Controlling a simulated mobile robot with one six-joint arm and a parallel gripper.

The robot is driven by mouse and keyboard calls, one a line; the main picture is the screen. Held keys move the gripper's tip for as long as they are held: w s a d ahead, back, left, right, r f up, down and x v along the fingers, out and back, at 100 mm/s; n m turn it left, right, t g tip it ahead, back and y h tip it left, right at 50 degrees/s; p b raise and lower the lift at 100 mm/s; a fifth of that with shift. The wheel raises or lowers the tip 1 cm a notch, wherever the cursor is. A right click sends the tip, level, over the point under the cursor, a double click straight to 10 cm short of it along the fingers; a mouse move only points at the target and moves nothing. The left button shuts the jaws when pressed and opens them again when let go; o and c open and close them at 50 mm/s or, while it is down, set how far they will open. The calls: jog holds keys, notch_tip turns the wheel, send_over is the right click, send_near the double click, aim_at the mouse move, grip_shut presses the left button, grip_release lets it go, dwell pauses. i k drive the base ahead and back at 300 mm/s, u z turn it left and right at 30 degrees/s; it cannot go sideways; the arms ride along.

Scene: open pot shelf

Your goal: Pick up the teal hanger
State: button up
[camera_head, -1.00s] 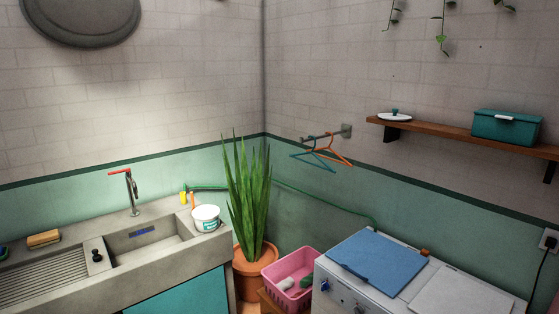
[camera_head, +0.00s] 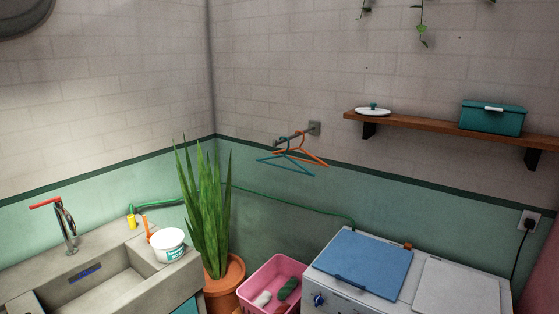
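The teal hanger (camera_head: 285,164) hangs from a short metal wall rod (camera_head: 297,135) near the corner, on the right-hand wall. An orange hanger (camera_head: 312,157) hangs beside it on the same rod, closer to the wall bracket, and the two overlap in the picture. My gripper is not in view.
Below the hangers stand a potted plant (camera_head: 207,215), a pink basket (camera_head: 270,285) and a white washer with a blue lid (camera_head: 360,264). A sink counter (camera_head: 110,270) with a white tub (camera_head: 167,245) is at left. A wooden shelf (camera_head: 440,129) holds a teal box (camera_head: 492,117).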

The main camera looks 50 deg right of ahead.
aim_at(309, 172)
jog(key=z, duration=0.5)
jog(key=i, duration=1.25)
jog(key=z, duration=0.45)
